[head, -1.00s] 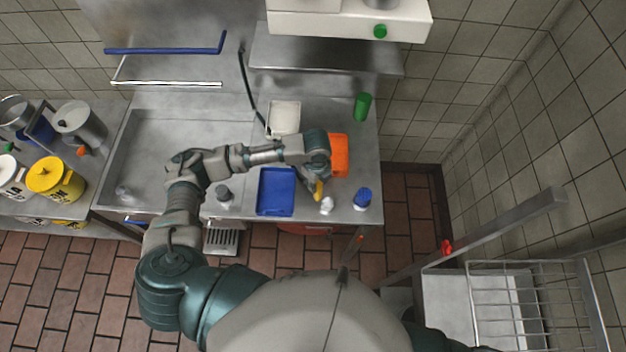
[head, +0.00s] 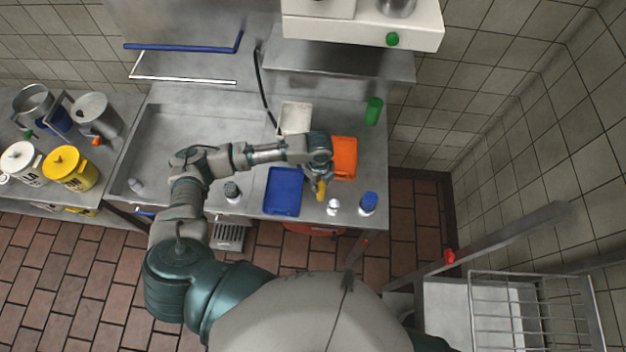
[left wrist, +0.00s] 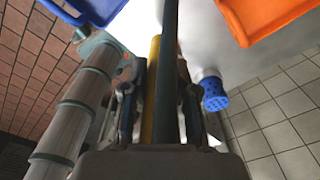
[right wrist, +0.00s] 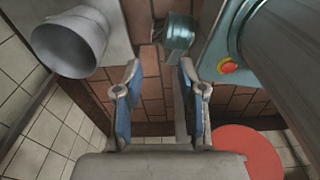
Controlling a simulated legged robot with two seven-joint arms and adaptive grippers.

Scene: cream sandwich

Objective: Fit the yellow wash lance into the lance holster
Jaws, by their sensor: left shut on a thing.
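The yellow wash lance (head: 321,190) shows as a short yellow piece below my left gripper (head: 318,182), near the counter's front edge. In the left wrist view, my left gripper (left wrist: 155,105) is shut on the yellow lance (left wrist: 154,85). A dark rod (left wrist: 170,60) runs alongside the lance and hides part of it. The lance's far end is not clear. I cannot make out the lance holster for sure in any view. My right gripper (right wrist: 160,95) is open and empty in its wrist view, with floor tiles behind; the head view does not show it.
A blue tray (head: 284,192), an orange bin (head: 344,158), a white bottle (head: 333,207) and a blue-topped bottle (head: 368,203) stand close around my left gripper. A green cup (head: 374,111) is farther back. The sink basin (head: 175,135) at left is mostly clear. A wire rack (head: 530,310) stands at lower right.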

